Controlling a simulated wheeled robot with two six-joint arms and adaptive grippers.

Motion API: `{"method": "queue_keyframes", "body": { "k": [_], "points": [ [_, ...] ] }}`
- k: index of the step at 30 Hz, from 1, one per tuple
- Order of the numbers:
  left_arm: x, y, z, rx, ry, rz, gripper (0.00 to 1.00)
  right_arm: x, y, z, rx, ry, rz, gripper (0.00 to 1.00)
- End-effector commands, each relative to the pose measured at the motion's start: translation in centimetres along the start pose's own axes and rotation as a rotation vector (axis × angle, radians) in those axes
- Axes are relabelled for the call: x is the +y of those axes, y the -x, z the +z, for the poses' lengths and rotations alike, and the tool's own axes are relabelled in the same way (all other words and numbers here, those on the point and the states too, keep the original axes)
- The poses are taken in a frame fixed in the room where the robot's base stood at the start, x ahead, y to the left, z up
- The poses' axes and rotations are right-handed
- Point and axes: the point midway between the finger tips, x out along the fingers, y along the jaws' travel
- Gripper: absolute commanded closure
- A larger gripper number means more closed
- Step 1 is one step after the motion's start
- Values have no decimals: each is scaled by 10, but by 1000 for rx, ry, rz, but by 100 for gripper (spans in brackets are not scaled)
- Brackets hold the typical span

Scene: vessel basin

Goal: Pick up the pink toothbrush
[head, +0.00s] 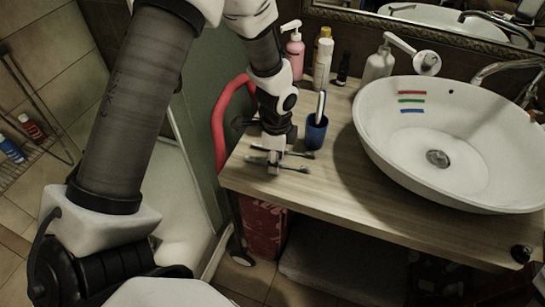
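My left gripper (274,162) is low over the front left of the wooden counter, with its arm reaching in from the left. Two thin toothbrush-like shapes with dark ends, a rear one (299,153) and a front one (293,168), lie crosswise at its tip. Their colours are too dark to tell, and no pink shows on them. I cannot tell whether the fingers are open or shut on one. A blue cup (316,133) stands just right of the gripper with a pale, upright toothbrush (321,104) in it. My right gripper is not in view.
A white basin (378,136) with red, green and blue stripes inside fills the counter's right. A pink pump bottle (294,52), a white bottle (322,66) and a soap dispenser (378,66) stand behind. The wooden counter (345,188) is clear in front of the cup.

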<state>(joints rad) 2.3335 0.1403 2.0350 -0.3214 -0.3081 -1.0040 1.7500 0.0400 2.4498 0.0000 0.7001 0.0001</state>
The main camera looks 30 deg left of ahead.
Motion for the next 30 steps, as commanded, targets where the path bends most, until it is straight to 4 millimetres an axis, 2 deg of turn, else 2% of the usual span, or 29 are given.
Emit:
{"method": "queue_keyframes", "body": {
  "k": [1,3,17,26,30],
  "points": [
    [0,0,0,0,0,0,76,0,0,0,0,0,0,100],
    [0,0,0,0,0,0,100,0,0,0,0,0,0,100],
    [0,3,0,0,0,0,100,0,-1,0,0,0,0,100],
    [-1,34,0,1,0,-4,100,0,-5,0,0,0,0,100],
    [25,36,-3,-3,-3,0,100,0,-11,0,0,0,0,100]
  ]
}}
